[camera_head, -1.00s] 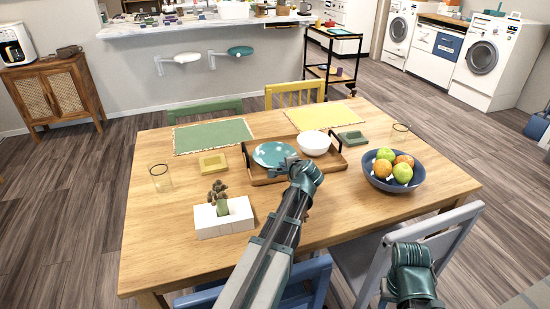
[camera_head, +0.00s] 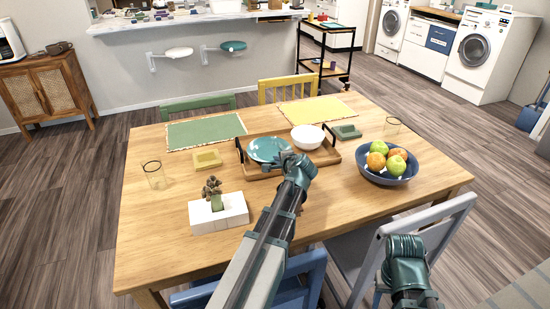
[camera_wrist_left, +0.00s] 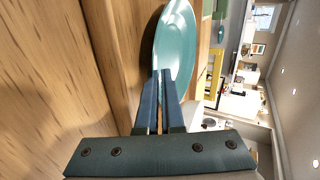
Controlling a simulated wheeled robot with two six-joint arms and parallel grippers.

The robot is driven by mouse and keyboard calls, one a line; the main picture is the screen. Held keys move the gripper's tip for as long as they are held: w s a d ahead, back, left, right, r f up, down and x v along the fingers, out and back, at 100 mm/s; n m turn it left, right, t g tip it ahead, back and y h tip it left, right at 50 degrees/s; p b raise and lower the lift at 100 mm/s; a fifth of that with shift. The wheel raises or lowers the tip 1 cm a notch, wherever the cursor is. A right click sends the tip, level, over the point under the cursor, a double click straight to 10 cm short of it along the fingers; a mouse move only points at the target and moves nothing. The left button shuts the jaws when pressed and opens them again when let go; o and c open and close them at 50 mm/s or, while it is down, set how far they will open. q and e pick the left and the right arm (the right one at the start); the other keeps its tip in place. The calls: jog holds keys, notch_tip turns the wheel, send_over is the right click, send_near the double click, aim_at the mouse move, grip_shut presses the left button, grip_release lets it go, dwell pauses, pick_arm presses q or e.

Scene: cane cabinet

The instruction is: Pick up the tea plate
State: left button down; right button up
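The tea plate (camera_head: 267,148) is a round teal plate at the left part of a wooden tray (camera_head: 329,157) on the table. My left gripper (camera_head: 285,160) is at the plate's near right edge. In the left wrist view the plate (camera_wrist_left: 176,40) appears edge-on, and the two fingers (camera_wrist_left: 160,78) are close together with its rim between them. Whether the plate is clear of the tray cannot be told. A teal part of my right arm shows at the lower right; its fingers do not show.
A white bowl (camera_head: 307,137) is on the tray right of the plate. A blue fruit bowl (camera_head: 386,177), a white planter with a cactus (camera_head: 218,214), a glass (camera_head: 155,175) and yellow (camera_head: 206,160) and green (camera_head: 347,132) small dishes stand around.

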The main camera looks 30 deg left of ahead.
notch_tip(320, 180, up, 10)
jog(key=p, duration=1)
